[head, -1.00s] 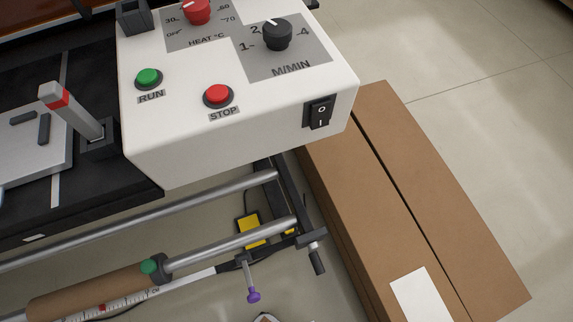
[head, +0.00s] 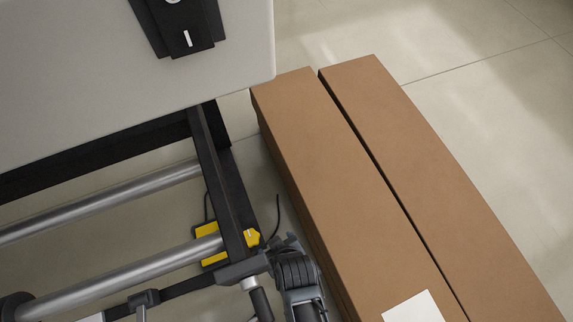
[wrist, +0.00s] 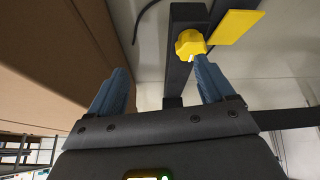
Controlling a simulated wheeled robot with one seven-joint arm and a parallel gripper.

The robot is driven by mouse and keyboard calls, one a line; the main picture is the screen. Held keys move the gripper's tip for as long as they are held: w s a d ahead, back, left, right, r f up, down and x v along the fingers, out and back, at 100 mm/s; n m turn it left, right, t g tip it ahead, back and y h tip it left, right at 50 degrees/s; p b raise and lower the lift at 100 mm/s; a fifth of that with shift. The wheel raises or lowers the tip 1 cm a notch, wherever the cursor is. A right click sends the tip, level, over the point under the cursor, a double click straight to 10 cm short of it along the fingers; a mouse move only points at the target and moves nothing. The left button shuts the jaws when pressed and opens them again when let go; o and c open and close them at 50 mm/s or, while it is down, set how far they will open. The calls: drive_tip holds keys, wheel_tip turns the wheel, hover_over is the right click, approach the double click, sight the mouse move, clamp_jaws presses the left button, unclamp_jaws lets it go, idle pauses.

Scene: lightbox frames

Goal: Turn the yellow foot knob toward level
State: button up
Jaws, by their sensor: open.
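The yellow foot knob (head: 252,238) sits low on the dark frame post, with a white mark on its face. It shows larger in the wrist view (wrist: 189,42), its white mark toward the bottom. My gripper (wrist: 160,72) is open with nothing between its two blue fingers. The knob appears just beyond the right fingertip, not centred between the fingers; I cannot tell whether they touch. In the head view my gripper (head: 284,242) is just right of the knob, its fingers partly hidden.
A flat yellow piece (head: 207,230) lies by the post, also in the wrist view (wrist: 236,26). Long brown cartons (head: 330,150) stand close on the right of my arm. Metal rollers (head: 120,271) run to the left. A dark cable hangs near the knob.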

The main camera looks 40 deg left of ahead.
drive_tip(key=n+g+b, duration=0.1)
drive_tip(key=n+b, duration=0.1)
approach(251, 237)
drive_tip(key=x, duration=0.2)
drive_tip(key=shift+w+a+f+g+h, duration=0.1)
drive_tip(key=shift+a+f+g+h, duration=0.2)
drive_tip(key=shift+a+f, duration=0.1)
drive_tip(key=b+x, duration=0.4)
drive_tip(key=x, duration=0.3)
drive_tip(key=shift+a, duration=0.1)
drive_tip(key=c, duration=1)
drive_tip(key=shift+w, duration=0.1)
drive_tip(key=shift+f, duration=0.1)
